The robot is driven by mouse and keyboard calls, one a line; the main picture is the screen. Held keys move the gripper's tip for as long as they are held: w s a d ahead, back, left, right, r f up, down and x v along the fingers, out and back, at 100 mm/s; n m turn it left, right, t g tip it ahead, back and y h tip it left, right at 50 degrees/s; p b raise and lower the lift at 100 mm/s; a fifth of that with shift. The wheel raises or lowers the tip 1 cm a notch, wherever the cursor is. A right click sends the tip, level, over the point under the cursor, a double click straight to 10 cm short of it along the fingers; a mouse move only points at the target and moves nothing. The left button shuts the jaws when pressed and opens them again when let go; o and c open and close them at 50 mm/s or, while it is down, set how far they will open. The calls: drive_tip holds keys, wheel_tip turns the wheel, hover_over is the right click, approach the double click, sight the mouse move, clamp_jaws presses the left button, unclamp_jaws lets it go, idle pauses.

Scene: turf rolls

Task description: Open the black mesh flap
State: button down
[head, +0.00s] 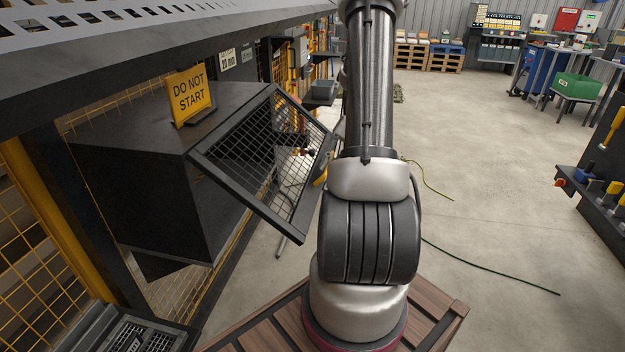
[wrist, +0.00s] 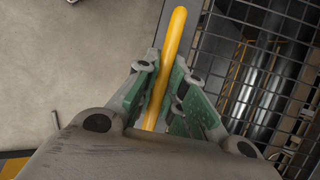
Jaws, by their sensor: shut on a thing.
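The black mesh flap (head: 283,131) has a dark frame and hangs tilted out from the front of a dark box-shaped machine (head: 150,165). In the wrist view its mesh (wrist: 262,75) fills the right side. A yellow handle (wrist: 169,60) runs up the middle of the wrist view, and a bit of it shows in the head view (head: 321,176) at the flap's right edge. My gripper (wrist: 165,88) is shut around the yellow handle, with a green-padded finger on each side. In the head view my arm hides most of the gripper.
A yellow "DO NOT START" sign (head: 191,95) stands on top of the machine. Yellow mesh fencing (head: 28,245) is at the left. A wooden pallet-like platform (head: 262,325) lies below my arm. Concrete floor (head: 500,200) is open to the right, with a thin green hose (head: 490,268) on it.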

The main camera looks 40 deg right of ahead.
wheel_tip(320, 180, up, 16)
drive_tip(key=s+d+m+g+h, duration=0.1)
drive_tip(key=s+d+g+h, duration=0.1)
drive_tip(key=g+h, duration=0.1)
drive_tip(key=shift+s+g+h, duration=0.35)
drive_tip(key=shift+g+h, duration=0.05)
drive_tip(key=shift+g, duration=0.5)
drive_tip(key=shift+r, duration=0.1)
drive_tip(key=c, duration=1.5)
unclamp_jaws()
drive_tip(key=shift+d, duration=0.1)
drive_tip(key=v, duration=1.2)
